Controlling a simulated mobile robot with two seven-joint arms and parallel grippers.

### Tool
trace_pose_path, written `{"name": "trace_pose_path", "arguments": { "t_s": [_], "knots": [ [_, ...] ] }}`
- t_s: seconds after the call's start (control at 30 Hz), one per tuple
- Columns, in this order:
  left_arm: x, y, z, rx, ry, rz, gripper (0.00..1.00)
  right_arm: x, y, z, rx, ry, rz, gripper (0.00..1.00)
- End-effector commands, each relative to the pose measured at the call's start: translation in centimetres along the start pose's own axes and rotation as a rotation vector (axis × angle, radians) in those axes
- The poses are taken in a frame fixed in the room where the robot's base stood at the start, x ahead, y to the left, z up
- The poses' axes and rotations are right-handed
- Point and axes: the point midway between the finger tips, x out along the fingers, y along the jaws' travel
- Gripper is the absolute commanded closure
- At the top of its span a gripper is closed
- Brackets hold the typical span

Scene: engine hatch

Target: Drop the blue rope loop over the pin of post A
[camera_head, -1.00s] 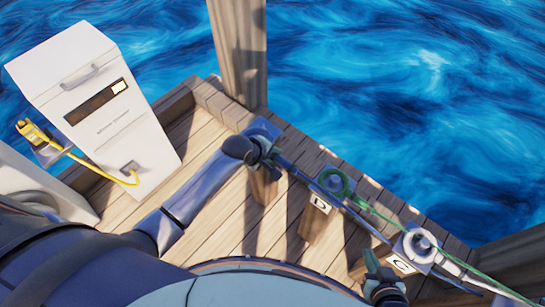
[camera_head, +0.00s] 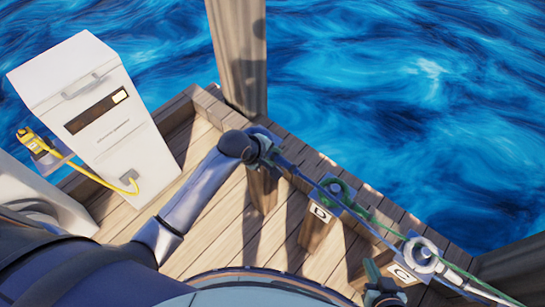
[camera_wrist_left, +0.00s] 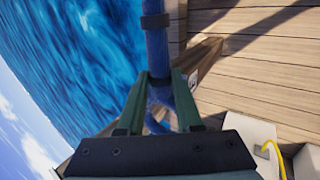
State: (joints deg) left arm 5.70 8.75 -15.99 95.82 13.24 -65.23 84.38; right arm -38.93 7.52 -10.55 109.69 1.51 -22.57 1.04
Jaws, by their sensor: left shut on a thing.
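My left gripper (camera_head: 266,150) is shut on the blue rope (camera_head: 310,183) at the top of the nearest post on the left (camera_head: 262,188). No letter is readable on that post, so I cannot tell if it is post A. In the left wrist view the blue rope (camera_wrist_left: 156,55) runs up from between the green fingers, with a dark band around it. A curved blue part, seemingly the loop (camera_wrist_left: 160,112), shows between the fingers. The pin under the gripper is hidden. My right gripper (camera_head: 373,275) is low at the bottom right; its jaws are unclear.
Post D (camera_head: 318,214) bears a green rope (camera_head: 338,190). Post C (camera_head: 402,272) bears a pale rope loop (camera_head: 421,254). A white cabinet (camera_head: 110,115) with a yellow cable stands at left. A tall timber (camera_head: 237,60) rises behind the left gripper. Water lies beyond the deck edge.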

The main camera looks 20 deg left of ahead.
Motion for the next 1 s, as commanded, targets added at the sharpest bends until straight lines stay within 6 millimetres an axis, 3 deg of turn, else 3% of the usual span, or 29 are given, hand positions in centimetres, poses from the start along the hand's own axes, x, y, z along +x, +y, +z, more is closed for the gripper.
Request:
{"name": "trace_pose_path", "arguments": {
  "t_s": [0.6, 1.0],
  "knots": [
    [-2.6, 1.9, 0.0, 0.001, 0.001, 0.006, 1.0, 0.0, 0.0, 0.0, 0.0, 0.0, 0.0, 1.0],
    [-2.8, 2.0, -0.1, 0.001, 0.001, 0.004, 1.0, 0.0, 0.0, 0.0, 0.0, 0.0, 0.0, 1.0]
  ]
}}
